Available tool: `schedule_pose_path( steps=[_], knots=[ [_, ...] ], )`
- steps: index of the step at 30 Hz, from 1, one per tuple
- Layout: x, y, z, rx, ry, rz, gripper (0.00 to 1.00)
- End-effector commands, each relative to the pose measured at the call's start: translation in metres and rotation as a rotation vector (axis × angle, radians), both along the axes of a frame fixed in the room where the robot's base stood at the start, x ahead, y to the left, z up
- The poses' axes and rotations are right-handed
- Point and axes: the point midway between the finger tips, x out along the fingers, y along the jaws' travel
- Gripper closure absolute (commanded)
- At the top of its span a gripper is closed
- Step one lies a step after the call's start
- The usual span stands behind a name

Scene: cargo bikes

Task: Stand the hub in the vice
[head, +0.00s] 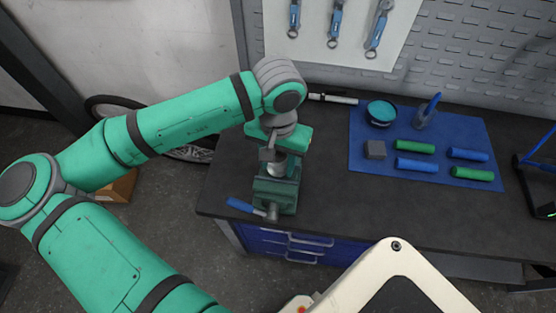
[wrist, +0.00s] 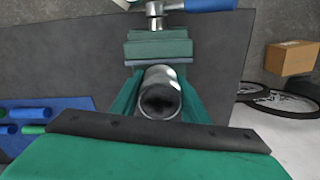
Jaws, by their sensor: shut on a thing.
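The hub (wrist: 160,94) is a shiny silver cylinder with a dark open end that faces the wrist camera. In the head view the hub (head: 281,166) stands about upright at the green vice (head: 275,190), below my wrist. My gripper (head: 273,156) points down over the vice and is shut on the hub. Its fingers are partly hidden by the wrist. The vice (wrist: 159,48) also shows in the wrist view, just beyond the hub. I cannot tell whether the hub's lower end rests between the jaws, as it is hidden.
The vice's blue handle (head: 240,204) sticks out to the left, at the bench's front edge. A blue mat (head: 437,123) to the right holds green and blue grips, a grey block (head: 375,149) and a teal-filled tin (head: 381,112). A pen-like tool (head: 333,99) lies behind the vice.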

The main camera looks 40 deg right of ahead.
Motion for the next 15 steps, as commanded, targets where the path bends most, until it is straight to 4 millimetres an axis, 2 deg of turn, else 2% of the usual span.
schedule_pose_path(
  steps=[15],
  knots=[
    [0.0000,0.0000,-0.0055,0.000,0.000,0.000,0.88]
  ],
)
